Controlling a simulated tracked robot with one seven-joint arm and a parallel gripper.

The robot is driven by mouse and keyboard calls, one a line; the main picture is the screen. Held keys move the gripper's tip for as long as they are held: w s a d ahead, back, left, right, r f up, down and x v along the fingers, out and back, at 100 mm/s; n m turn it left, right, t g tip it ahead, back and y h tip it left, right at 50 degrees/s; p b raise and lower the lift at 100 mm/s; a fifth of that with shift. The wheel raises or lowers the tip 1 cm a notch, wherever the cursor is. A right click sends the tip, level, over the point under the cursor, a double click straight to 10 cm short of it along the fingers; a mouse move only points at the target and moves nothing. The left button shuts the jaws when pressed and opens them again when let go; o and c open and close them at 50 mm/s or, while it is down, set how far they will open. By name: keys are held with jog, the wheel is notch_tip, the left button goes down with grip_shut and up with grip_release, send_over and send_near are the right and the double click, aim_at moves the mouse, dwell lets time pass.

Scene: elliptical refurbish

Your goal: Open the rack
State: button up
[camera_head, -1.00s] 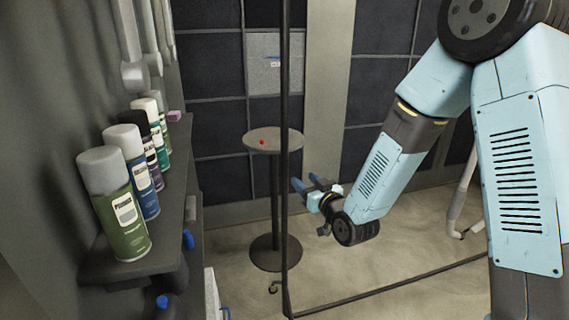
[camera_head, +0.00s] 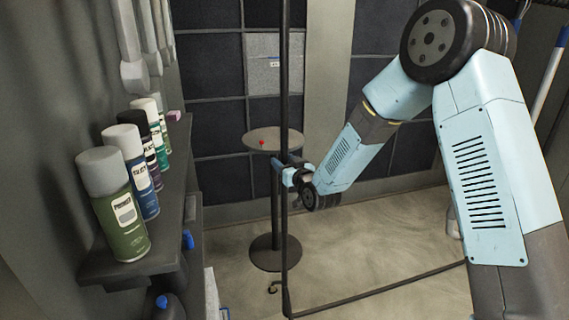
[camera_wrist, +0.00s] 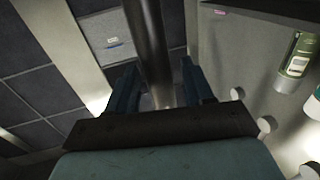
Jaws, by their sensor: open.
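The rack's thin black frame shows in the head view as a vertical bar (camera_head: 284,80) and a lower bar (camera_head: 390,287) running right across the floor. My gripper (camera_head: 288,166) is at the vertical bar, about level with a round table's top. In the wrist view the dark bar (camera_wrist: 151,45) runs down between the two blue fingers of my gripper (camera_wrist: 158,85). The fingers are spread, with visible gaps on both sides of the bar. The bar's lower part is hidden behind the gripper body.
A wall shelf (camera_head: 165,225) at left holds several spray cans, including a green one (camera_head: 122,215). Wrenches (camera_head: 128,50) hang above it.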

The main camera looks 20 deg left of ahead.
jog(key=shift+w, duration=0.1)
jog(key=shift+c, duration=0.2)
grip_shut()
dwell(0.4)
